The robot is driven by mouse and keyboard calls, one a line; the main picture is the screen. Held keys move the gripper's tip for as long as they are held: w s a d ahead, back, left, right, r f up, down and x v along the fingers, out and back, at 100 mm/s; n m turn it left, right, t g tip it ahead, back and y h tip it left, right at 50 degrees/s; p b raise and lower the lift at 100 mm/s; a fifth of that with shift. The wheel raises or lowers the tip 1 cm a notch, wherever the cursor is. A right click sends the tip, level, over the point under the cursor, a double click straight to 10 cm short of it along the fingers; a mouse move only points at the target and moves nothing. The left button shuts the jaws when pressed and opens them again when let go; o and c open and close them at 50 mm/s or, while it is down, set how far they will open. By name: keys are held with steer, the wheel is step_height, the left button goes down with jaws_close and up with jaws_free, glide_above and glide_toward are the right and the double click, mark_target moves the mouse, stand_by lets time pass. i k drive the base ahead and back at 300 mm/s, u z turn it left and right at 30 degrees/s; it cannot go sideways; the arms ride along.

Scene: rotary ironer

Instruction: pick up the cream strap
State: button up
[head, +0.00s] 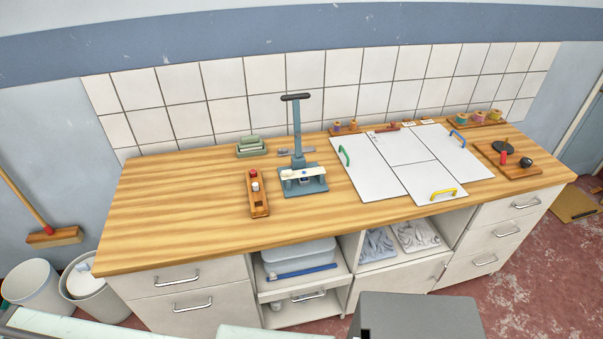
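A cream strip that looks like the cream strap (296,174) lies across the base of a blue-grey lever press (297,135) on the wooden counter. Small dark marks or parts show on it, too small to make out. The press column and its lower parts stand close behind and over the strip. The press lever, with a dark crossbar handle, stands upright. My gripper is not in view.
A wooden holder (258,194) with small red and white items stands left of the press. White panels (386,178) with coloured handles lie to its right. Green stacked blocks (250,146) sit behind. The counter (175,207) is bare at left. Open shelves are below.

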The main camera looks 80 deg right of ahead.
mark_target(286, 175)
steer(key=u, duration=3.65)
steer(key=i, duration=0.5)
steer(key=u, duration=4.15)
steer(key=i, duration=0.85)
